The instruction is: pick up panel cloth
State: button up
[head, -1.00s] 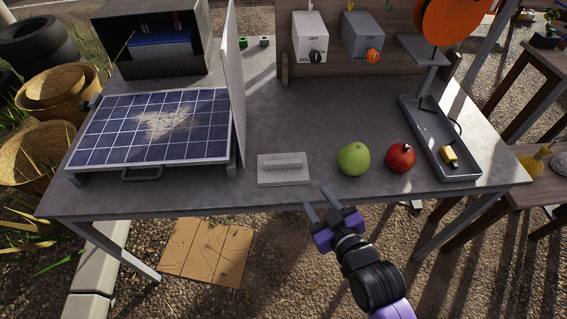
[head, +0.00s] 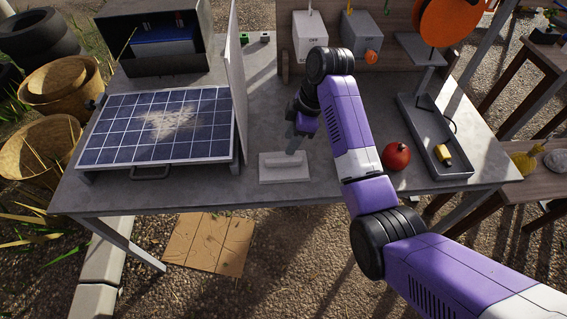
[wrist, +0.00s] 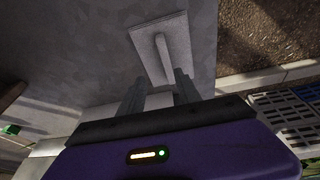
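The panel cloth (head: 271,174), which I take to be the flat pale-grey pad with a raised bar handle, lies on the table near its front edge, right of the solar panel (head: 160,124). In the wrist view the cloth (wrist: 176,46) lies ahead of the fingers, its handle running lengthwise. My gripper (head: 293,145) is over the table at the cloth's far side, pointing down toward it. In the wrist view my gripper (wrist: 160,88) has its two fingers apart with nothing held. I cannot tell how high the fingertips are above the cloth.
A red fruit (head: 396,156) and a grey tray (head: 451,171) are to the right. Control boxes (head: 310,35) stand at the back. The green fruit is hidden behind my arm.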

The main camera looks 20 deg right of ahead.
aim_at(284, 160)
jog(key=shift+s+r+g, duration=0.2)
jog(key=shift+s+g, duration=0.1)
jog(key=shift+a+f+n, duration=0.1)
jog(key=shift+f+n, duration=0.05)
jog(key=shift+n, duration=0.15)
jog(key=x, duration=0.3)
jog(key=p+x, duration=0.1)
jog(key=x, duration=0.3)
jog(key=shift+s+f+p, duration=0.2)
jog(key=shift+p, duration=0.1)
grip_shut()
